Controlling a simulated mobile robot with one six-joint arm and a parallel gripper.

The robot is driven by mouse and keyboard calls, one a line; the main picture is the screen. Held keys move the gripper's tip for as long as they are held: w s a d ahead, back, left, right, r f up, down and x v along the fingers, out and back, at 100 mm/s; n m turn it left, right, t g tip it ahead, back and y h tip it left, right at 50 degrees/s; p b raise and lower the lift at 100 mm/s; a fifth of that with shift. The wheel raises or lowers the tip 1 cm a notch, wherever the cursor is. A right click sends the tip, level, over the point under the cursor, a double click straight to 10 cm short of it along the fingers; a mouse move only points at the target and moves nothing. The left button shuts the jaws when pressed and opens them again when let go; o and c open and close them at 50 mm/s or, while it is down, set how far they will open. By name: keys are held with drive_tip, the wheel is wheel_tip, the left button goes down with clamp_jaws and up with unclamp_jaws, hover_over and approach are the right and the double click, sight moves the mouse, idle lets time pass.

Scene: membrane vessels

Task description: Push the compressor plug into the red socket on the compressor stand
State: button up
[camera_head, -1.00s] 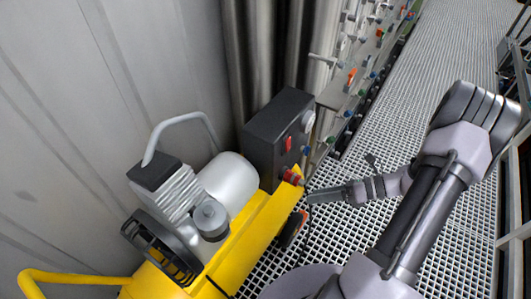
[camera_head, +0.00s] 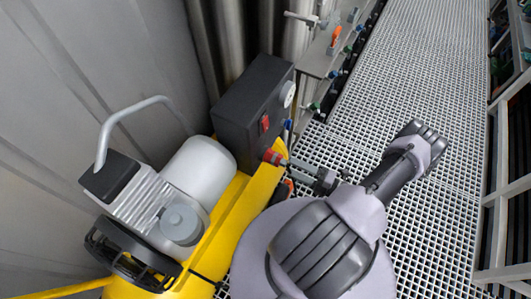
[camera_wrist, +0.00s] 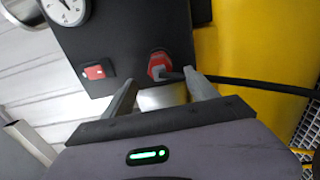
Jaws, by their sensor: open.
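The red socket (camera_head: 275,157) is on the lower part of the black control box on the yellow compressor stand (camera_head: 228,215). In the wrist view, the red socket (camera_wrist: 157,66) has the small grey plug (camera_wrist: 172,74) at its face, with a black cable leading right. The plug looks in line with the socket; how deep it sits I cannot tell. My gripper (camera_wrist: 162,79) is open, its fingers spread on either side of the plug, with a gap visible between them. In the head view my gripper (camera_head: 300,167) is close in front of the socket.
The black box (camera_head: 245,105) carries a red switch (camera_wrist: 94,72) and a round gauge (camera_wrist: 67,8). The compressor's silver tank (camera_head: 198,170) is to the left. Valves and pipes line the wall behind. The grating floor (camera_head: 400,80) is clear to the right.

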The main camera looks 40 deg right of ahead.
sight(275, 159)
drive_tip(key=x, duration=0.8)
drive_tip(key=shift+w+a+p, duration=0.1)
drive_tip(key=shift+w+p, duration=0.15)
drive_tip(key=shift+p, duration=0.1)
drive_tip(key=shift+b, duration=0.4)
idle(0.6)
clamp_jaws()
idle(0.4)
drive_tip(key=shift+b+v, duration=0.55)
drive_tip(key=shift+v, duration=2.45)
